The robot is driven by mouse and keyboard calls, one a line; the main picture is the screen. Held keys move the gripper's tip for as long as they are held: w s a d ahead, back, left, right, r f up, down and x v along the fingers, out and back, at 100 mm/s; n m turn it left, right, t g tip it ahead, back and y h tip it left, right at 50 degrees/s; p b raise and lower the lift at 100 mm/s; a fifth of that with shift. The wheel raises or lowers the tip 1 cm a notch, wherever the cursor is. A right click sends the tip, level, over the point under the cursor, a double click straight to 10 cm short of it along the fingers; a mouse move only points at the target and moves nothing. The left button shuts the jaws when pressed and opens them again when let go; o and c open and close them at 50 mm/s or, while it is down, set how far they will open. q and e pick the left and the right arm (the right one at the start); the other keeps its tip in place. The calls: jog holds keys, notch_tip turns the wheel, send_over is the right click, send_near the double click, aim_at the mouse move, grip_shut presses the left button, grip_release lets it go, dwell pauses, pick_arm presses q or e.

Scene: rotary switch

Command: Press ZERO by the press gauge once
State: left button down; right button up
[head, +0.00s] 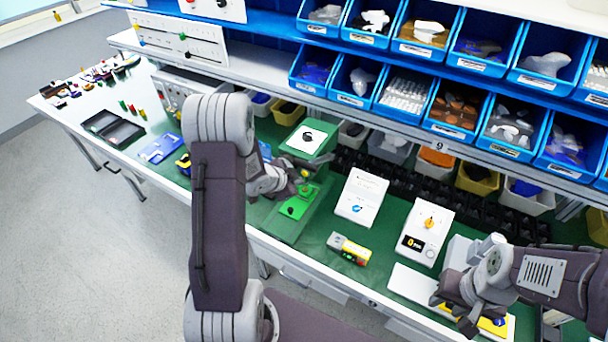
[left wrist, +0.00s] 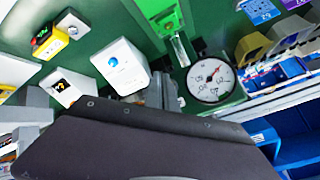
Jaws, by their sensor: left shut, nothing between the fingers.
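The green press (head: 312,160) stands near the middle of the bench, with a pale top plate bearing a dark round mark and a green base (head: 290,211) in front. Its round white gauge (left wrist: 211,80), with a red needle, faces the left wrist view, where a green part of the press (left wrist: 160,14) also shows. I cannot read a ZERO label in either view. My left gripper (head: 302,187) is shut and empty, close to the press; I cannot tell whether it touches. My right gripper (head: 458,314) is low over a white and yellow item at the right, its jaw gap unclear.
A yellow and grey block (head: 349,249) lies at the front edge. Blue bins (head: 405,95) line the shelf behind.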

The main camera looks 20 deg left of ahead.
pick_arm(q)
jog(key=shift+s+a+b, duration=0.2)
jog(key=shift+s+b, duration=0.3)
jog(key=shift+s, duration=2)
